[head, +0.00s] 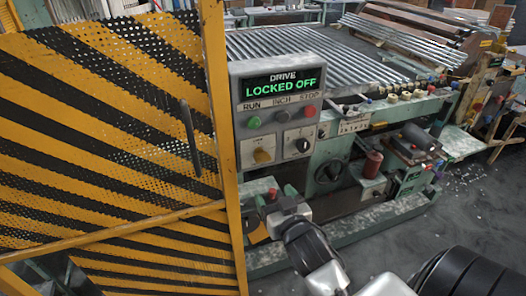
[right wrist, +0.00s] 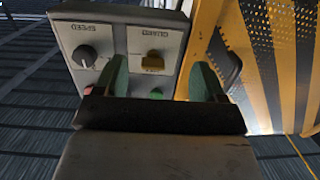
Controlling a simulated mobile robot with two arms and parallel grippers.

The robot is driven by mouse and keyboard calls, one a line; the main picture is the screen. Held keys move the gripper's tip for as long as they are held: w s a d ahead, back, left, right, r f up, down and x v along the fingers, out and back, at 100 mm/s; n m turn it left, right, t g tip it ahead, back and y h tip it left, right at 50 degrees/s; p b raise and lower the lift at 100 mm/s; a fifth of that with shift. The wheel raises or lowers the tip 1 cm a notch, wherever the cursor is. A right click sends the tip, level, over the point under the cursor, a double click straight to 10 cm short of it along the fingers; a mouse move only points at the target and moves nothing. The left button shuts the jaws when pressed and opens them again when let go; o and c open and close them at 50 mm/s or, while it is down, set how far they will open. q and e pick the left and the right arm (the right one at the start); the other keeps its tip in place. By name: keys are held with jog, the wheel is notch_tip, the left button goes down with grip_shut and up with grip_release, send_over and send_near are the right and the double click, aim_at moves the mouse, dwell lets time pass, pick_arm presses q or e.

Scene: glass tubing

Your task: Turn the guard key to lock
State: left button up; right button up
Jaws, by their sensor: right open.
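The yellow guard key (head: 262,156) sits on the grey control panel (head: 241,92), at its lower left. Its grip appears to lie roughly crosswise in the upside-down right wrist view (right wrist: 152,62). The panel's display (head: 279,85) reads "DRIVE LOCKED OFF" in green. My right gripper (head: 274,199) is below the panel in the head view. In the right wrist view its two green fingertips (right wrist: 162,80) are apart, with nothing between them, and the key shows beyond the gap. My left gripper is not in view.
A yellow-and-black striped mesh guard (head: 100,110) with a dark handle (head: 190,138) stands left of the panel. A black knob (head: 302,145) is right of the key; green, grey and red buttons are above. Metal tubes (head: 300,50) lie on the machine behind.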

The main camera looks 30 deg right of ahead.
send_near(264, 160)
jog(key=w, duration=0.1)
jog(key=shift+t+h, duration=0.4)
jog(key=x, duration=0.3)
jog(key=p+x, duration=0.1)
jog(key=x, duration=0.2)
jog(key=p+x, duration=0.1)
jog(key=x, duration=0.2)
jog(key=shift+f, duration=0.35)
jog(key=shift+w+d+f, duration=0.15)
jog(key=shift+w+d, duration=0.05)
jog(key=shift+w, duration=0.5)
jog(key=shift+c, duration=0.4)
jog(key=c, duration=0.8)
jog(key=shift+p, duration=0.3)
jog(key=shift+c, duration=0.2)
